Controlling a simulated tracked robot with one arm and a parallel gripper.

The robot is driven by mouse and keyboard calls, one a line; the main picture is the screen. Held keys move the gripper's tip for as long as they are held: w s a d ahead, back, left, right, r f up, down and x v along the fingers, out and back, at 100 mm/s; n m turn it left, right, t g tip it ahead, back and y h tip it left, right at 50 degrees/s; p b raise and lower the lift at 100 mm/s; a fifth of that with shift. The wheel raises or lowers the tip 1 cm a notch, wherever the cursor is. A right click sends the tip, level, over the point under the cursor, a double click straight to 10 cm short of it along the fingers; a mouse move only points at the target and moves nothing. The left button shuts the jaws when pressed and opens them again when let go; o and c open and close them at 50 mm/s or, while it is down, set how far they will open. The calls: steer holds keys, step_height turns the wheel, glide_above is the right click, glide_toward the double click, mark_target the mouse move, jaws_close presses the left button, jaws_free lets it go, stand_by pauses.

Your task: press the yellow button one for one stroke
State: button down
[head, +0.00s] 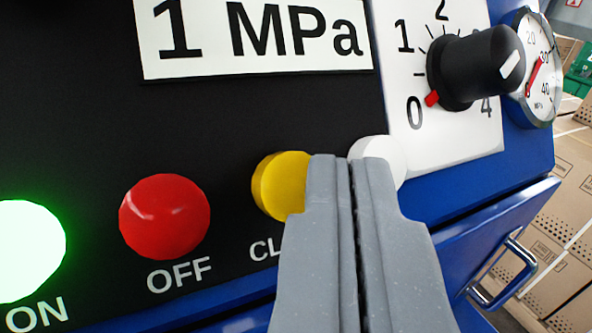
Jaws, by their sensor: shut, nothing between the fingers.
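The yellow button (277,186) sits on the black panel, right of the red button, with a label starting "CL" below it. My gripper (342,165) is shut and empty, its grey fingers pointing up at the panel. The fingertips overlap the yellow button's right edge and the left part of a white button (378,154). The rest of the label is hidden behind the fingers. I cannot tell whether the fingertips touch either button.
A red OFF button (165,216) and a lit green ON button (28,250) are to the left. Above is a "1 MPa" display (255,38). A black knob (472,66) and a round gauge (535,70) protrude at the upper right. A drawer handle (507,275) is lower right, with cartons (562,190) beyond.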

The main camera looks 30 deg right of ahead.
steer(key=shift+w+f+p, duration=0.4)
steer(key=shift+w+p, duration=0.3)
steer(key=shift+p, duration=0.05)
stand_by(1.7)
steer(key=shift+s+r+p, duration=0.4)
steer(key=shift+s+p, duration=0.05)
steer(key=shift+s, duration=0.3)
steer(key=s+r+p, duration=0.1)
steer(key=s, duration=0.1)
steer(key=s+r+p, duration=0.1)
steer(key=s+r, duration=0.1)
stand_by(0.6)
stand_by(0.9)
